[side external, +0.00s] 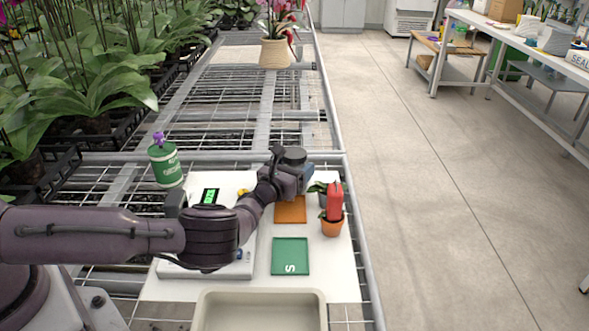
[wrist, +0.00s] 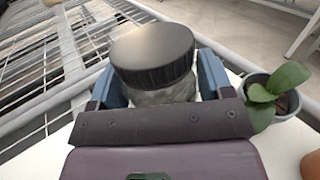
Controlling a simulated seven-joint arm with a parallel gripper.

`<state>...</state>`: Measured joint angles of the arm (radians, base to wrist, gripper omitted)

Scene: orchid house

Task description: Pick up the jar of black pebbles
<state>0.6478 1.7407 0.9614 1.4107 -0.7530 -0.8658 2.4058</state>
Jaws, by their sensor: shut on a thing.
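A jar with a ribbed black lid (wrist: 153,55) is between the blue fingers of my gripper (wrist: 157,85) in the wrist view. My gripper is shut on it. Below the lid the jar body (wrist: 165,95) looks like clear glass, and its contents are mostly hidden. In the side view only the dark lid (side external: 294,156) shows above my gripper (side external: 291,178), near the far end of the white board (side external: 335,270). The jar's base is hidden, so I cannot tell whether it touches the board.
A small potted plant (wrist: 270,98) stands close to the right of my gripper. A terracotta pot (side external: 332,227) with a red object is nearby. Orange (side external: 290,212) and green (side external: 290,256) squares lie on the board. A beige tray (side external: 260,296), scale (side external: 240,270) and green canister (side external: 165,168) stand around.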

